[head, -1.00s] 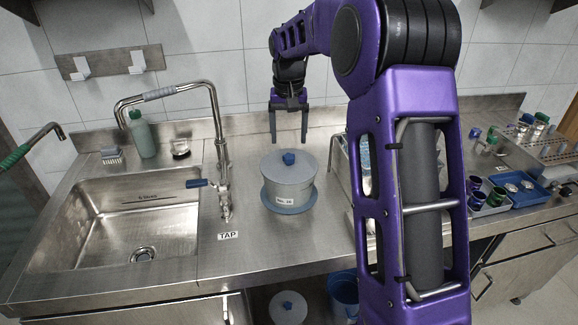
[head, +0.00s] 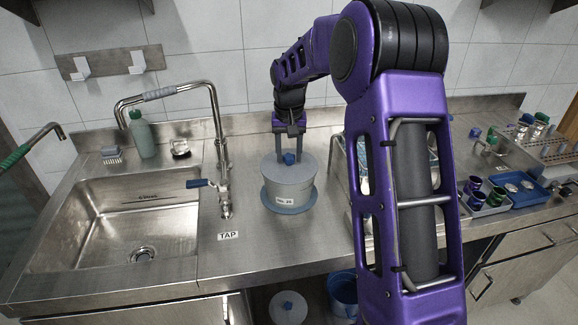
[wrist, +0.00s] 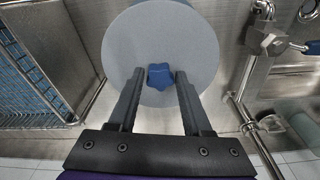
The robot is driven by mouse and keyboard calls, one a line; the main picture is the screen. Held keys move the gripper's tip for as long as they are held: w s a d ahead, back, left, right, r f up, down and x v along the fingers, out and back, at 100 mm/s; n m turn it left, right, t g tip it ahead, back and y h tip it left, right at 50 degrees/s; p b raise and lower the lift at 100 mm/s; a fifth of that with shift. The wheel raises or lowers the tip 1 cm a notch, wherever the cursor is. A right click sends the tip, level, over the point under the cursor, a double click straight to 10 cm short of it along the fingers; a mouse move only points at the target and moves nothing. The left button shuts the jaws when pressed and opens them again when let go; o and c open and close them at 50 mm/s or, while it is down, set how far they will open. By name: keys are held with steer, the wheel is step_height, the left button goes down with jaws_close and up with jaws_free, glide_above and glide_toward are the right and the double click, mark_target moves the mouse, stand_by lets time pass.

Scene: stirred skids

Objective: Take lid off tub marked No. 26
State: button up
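My gripper (head: 289,156) points down over the lid. Its fingers (wrist: 160,73) are open, one on each side of the knob, with a gap on both sides.
A sink (head: 120,220) with a tall tap (head: 222,170) is left of the tub. A wire rack (head: 340,165) stands close on the right, partly behind my arm. Another lidded tub (head: 288,308) is below the counter beside a blue bucket (head: 343,290). The counter before the tub is clear.

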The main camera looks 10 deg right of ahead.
jaws_close()
steer(key=shift+r, duration=0.15)
